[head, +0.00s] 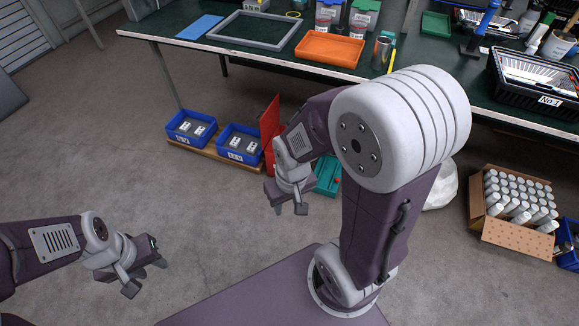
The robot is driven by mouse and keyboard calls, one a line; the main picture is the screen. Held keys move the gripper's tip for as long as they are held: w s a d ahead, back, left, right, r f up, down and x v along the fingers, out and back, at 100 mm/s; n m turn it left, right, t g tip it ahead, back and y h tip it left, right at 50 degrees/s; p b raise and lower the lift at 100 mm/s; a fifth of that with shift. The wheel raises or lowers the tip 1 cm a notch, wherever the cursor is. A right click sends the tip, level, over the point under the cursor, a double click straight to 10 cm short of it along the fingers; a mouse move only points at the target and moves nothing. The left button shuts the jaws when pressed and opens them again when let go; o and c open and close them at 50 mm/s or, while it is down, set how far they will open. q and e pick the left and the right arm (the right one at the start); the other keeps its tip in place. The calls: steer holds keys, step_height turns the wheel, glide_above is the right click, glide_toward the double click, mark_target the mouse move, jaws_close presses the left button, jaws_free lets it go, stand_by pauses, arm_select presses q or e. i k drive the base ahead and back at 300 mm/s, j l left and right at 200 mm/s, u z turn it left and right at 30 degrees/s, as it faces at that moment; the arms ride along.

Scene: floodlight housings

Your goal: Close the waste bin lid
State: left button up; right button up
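A red panel (269,128), which looks like the raised waste bin lid, stands nearly upright below the workbench. My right arm hides much of what is beside it, so I cannot make out the bin's body or the hinge. My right gripper (289,206) points down in front of the red panel, nearer to me; its fingers are apart with nothing seen between them. I cannot tell whether it touches anything. My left gripper (147,278) is over bare floor at the lower left, away from the panel, with its fingers apart and empty.
A teal container (328,177) is right of my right gripper. The workbench (165,24) runs along the back. A carton of white cylinders (487,226) stands right. Floor at left is clear.

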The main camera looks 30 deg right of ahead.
mark_target(269, 122)
steer(key=i+j+z, duration=0.3)
steer(key=j+z, duration=0.15)
steer(key=i+j+z, duration=0.2)
steer(key=j+z, duration=0.2)
steer(key=j, duration=0.35)
steer(key=i+j+z, duration=0.15)
steer(key=j+z, duration=0.3)
steer(key=j, duration=0.2)
steer(key=j+z, duration=0.4)
steer(key=j, duration=0.3)
steer(key=k+j+z, duration=0.1)
steer(key=j+z, duration=0.35)
steer(key=j, duration=0.25)
steer(key=i+j+z, duration=0.15)
steer(key=z, duration=0.25)
steer(key=i+j+z, duration=0.45)
steer(key=z, duration=0.3)
